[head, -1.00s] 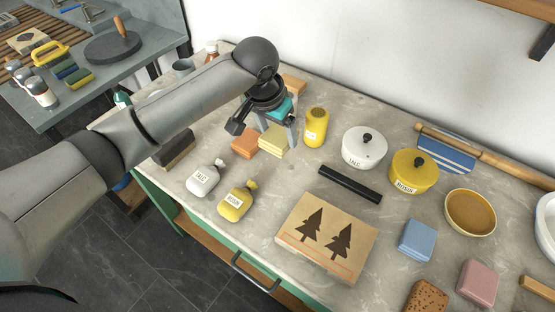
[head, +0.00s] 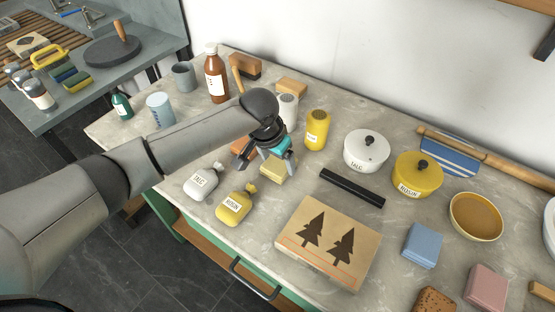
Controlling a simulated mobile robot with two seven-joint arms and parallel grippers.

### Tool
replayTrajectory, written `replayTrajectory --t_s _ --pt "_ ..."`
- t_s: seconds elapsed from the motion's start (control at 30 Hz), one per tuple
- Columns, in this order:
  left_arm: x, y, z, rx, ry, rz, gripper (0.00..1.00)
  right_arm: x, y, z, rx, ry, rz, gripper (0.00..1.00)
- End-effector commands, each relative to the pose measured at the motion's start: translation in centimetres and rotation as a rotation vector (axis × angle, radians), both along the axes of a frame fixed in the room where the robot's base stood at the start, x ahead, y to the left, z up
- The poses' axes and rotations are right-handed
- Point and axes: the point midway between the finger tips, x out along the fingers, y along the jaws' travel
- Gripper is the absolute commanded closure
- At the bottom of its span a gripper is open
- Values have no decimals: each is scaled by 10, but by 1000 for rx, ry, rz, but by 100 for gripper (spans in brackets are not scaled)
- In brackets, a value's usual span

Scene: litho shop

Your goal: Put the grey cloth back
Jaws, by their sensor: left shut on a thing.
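My left gripper (head: 266,161) reaches in over the bench and points down. Its fingers are closed around a pale yellow block-like pad (head: 277,171), which shows just below them. The wrist hides part of the pad, and I cannot tell whether it touches the bench. No grey cloth can be made out. An orange pad (head: 241,147) lies just left of the gripper, partly hidden. My right gripper is not in view.
Talc (head: 201,182) and rosin (head: 236,206) bags stand in front. A brown bottle (head: 216,78) stands behind the arm. Bare bench lies between the rosin bag and the bar.

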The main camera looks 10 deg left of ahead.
Motion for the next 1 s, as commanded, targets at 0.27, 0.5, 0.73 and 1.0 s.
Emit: replayTrajectory --t_s 0.27,0.5,0.73,1.0 --pt "0 0 -2 0 1 0 0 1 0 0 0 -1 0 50" --pt "0 0 1 0 -1 0 0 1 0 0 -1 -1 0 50" --pt "-8 3 35 -1 -3 -2 0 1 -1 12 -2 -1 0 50" --pt "-22 9 91 0 -1 -1 0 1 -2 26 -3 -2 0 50"
